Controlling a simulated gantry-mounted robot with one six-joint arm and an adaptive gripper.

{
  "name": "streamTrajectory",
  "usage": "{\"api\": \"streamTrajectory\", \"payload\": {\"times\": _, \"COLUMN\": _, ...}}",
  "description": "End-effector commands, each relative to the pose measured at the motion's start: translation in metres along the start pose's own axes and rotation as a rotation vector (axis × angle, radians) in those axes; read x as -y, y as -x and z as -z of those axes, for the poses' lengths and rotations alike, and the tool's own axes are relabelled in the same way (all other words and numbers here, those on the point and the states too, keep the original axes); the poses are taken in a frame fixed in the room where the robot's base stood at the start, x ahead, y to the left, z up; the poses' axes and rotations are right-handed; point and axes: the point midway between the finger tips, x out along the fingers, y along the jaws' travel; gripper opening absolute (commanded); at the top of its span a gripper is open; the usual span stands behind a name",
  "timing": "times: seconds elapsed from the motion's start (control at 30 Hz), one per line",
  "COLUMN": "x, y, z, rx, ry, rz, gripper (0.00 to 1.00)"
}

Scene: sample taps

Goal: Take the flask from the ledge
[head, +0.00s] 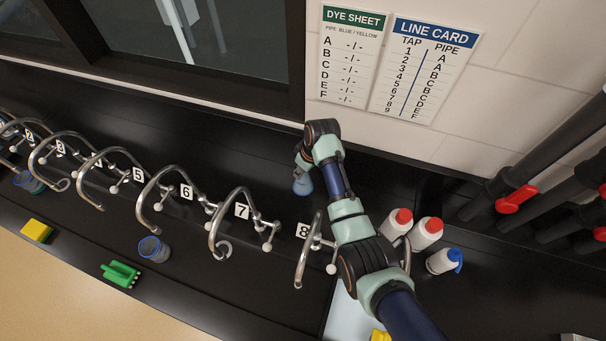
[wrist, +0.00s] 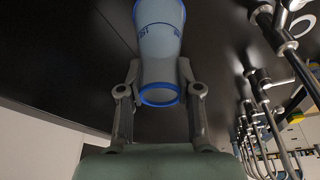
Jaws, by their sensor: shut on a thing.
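The flask is a translucent, blue-tinted vessel with blue rims and small blue markings. In the wrist view the flask (wrist: 160,40) stands between the fingers of my gripper (wrist: 160,78), which is shut on it. In the head view the flask (head: 303,186) shows as a small blue shape below my gripper (head: 302,168), partly hidden by my arm. It is over the black surface behind the taps, between tap 7 and tap 8. I cannot tell whether it touches that surface.
A row of curved metal taps (head: 235,220) with number cards stands in front of my gripper. A blue-rimmed beaker (head: 154,249) stands near tap 6. White bottles with red caps (head: 427,232) and a blue-capped bottle (head: 444,261) stand right of my arm.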

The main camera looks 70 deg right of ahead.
Motion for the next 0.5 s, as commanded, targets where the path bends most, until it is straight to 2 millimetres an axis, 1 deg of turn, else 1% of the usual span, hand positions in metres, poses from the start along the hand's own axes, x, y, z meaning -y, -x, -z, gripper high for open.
{"api": "streamTrajectory", "payload": {"times": 0.03, "x": -0.001, "y": 0.008, "z": 0.003, "rx": -0.003, "ry": 0.001, "rz": -0.002, "gripper": 0.0}}
{"api": "streamTrajectory", "payload": {"times": 0.1, "x": -0.001, "y": 0.019, "z": 0.006, "rx": -0.003, "ry": 0.001, "rz": -0.002, "gripper": 0.0}}
{"api": "streamTrajectory", "payload": {"times": 0.5, "x": -0.001, "y": 0.075, "z": 0.022, "rx": -0.003, "ry": 0.001, "rz": -0.002, "gripper": 0.0}}
